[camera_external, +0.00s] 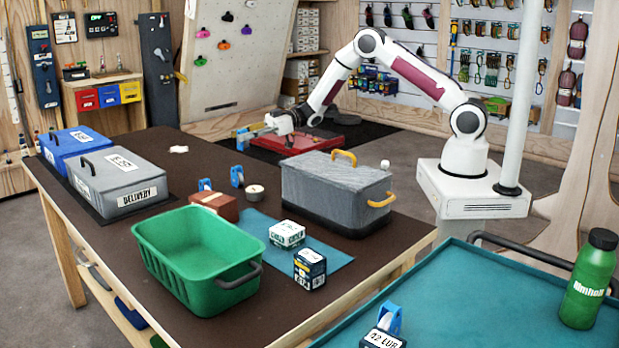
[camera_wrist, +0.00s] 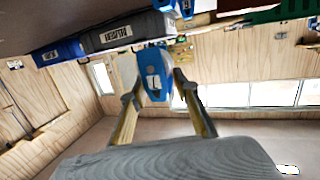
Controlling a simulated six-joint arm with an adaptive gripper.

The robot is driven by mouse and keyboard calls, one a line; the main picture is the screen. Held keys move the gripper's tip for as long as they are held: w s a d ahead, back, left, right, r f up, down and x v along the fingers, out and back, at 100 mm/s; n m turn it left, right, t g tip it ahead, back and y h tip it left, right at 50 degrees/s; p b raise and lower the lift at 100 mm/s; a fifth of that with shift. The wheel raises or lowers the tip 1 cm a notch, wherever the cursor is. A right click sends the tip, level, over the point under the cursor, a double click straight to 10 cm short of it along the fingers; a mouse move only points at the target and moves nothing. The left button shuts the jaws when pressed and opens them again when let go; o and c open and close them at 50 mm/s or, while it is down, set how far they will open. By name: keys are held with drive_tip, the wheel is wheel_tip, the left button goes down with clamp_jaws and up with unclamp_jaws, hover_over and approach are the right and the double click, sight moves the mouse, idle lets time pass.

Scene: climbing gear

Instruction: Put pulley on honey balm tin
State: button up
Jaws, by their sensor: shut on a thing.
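My gripper (camera_external: 252,132) is held out above the back right part of the brown table, and its fingers also show in the wrist view (camera_wrist: 158,92). It is shut on a blue pulley (camera_wrist: 155,70), which shows as a small blue piece in the external view (camera_external: 242,142). A small round tin (camera_external: 256,191) stands on the table, below the gripper; its label is too small to read, so I cannot confirm it is the honey balm tin. Two more blue pulley-like pieces (camera_external: 205,185) (camera_external: 237,176) stand beside it.
A grey lidded box (camera_external: 330,195) with yellow handles stands right of the tin. A green crate (camera_external: 190,262), small boxes (camera_external: 287,234) and a brown block (camera_external: 218,206) stand in front. Grey (camera_external: 118,184) and blue (camera_external: 75,143) boxes stand at left. The table's back middle is mostly clear.

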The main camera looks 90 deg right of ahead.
drive_tip(key=s+a+r+n+g+y, duration=0.2)
drive_tip(key=a, duration=0.7)
drive_tip(key=n+g+y, duration=0.2)
hover_over(255, 189)
drive_tip(key=shift+c, duration=0.2)
drive_tip(key=shift+f, duration=0.15)
drive_tip(key=shift+f, duration=3)
drive_tip(key=shift+f, duration=1.9)
drive_tip(key=shift+f, duration=0.15)
drive_tip(key=o, duration=1.2)
drive_tip(key=shift+c, duration=0.2)
